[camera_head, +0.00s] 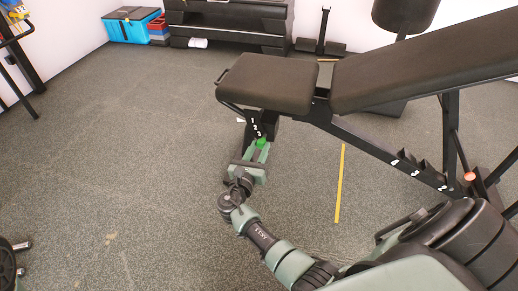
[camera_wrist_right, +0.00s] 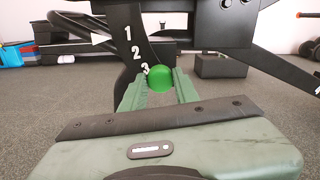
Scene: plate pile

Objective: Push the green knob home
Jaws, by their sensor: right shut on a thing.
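The green knob (camera_head: 261,142) sits on the black post under the front of the bench seat, beside the white numbers 1, 2, 3. In the right wrist view the round green knob (camera_wrist_right: 161,78) shows between the fingertips, next to the 3. My right gripper (camera_head: 259,149) reaches it from the front and is shut on the knob; its fingers (camera_wrist_right: 160,84) lie on both sides of it. The knob's shaft and how deep it sits are hidden. My left gripper is not in view.
The padded bench has a seat (camera_head: 268,82) above my gripper and a sloping backrest (camera_head: 430,68) at right. A red-orange knob (camera_head: 469,176) is on the frame at right. Blue bin (camera_head: 130,27) stands far left. The floor at left is open.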

